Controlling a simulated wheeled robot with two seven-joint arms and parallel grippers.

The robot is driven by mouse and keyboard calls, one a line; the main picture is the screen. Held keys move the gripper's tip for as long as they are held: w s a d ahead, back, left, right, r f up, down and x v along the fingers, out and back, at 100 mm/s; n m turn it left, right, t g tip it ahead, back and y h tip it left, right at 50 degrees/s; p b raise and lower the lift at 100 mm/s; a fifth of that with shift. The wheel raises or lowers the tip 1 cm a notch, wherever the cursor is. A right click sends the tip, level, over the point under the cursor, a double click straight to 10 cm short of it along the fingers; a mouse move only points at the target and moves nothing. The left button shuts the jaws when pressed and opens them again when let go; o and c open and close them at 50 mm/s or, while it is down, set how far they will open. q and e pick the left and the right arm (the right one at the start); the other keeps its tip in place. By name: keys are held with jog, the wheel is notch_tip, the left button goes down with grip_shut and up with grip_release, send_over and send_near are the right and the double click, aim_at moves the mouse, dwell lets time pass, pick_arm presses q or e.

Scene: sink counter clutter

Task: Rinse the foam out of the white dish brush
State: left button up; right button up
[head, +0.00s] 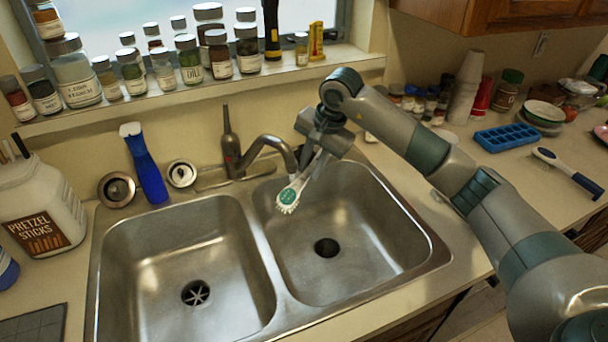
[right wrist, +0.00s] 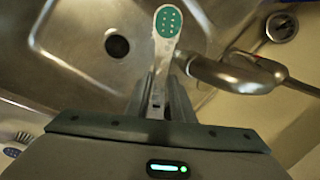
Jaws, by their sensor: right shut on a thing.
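The white dish brush (head: 291,192) has a green pad on its head and hangs tilted over the right sink basin (head: 345,245). My right gripper (head: 318,150) is shut on its handle. In the right wrist view the white handle runs up between the fingers (right wrist: 160,95) of my right gripper to the brush head (right wrist: 168,22), its green pad dotted with white. The faucet (head: 265,150) arches just beside the brush, its spout close above the brush head; it also shows in the right wrist view (right wrist: 235,75). I see no clear water stream. My left gripper is out of view.
The left basin (head: 190,270) is empty. Spice jars line the sill. A blue ice tray (head: 506,137) and another brush (head: 567,172) lie on the right counter.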

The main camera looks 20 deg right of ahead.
jog(key=s+a, duration=0.2)
jog(key=s, duration=0.4)
jog(key=shift+s+a+b, duration=0.15)
jog(key=shift+b, duration=0.2)
dwell(1.7)
jog(key=s+a+r, duration=0.1)
jog(key=s+r, duration=0.3)
jog(key=shift+s+a+p, duration=0.35)
jog(key=shift+a+p, duration=0.05)
jog(key=shift+s, duration=0.1)
dwell(0.9)
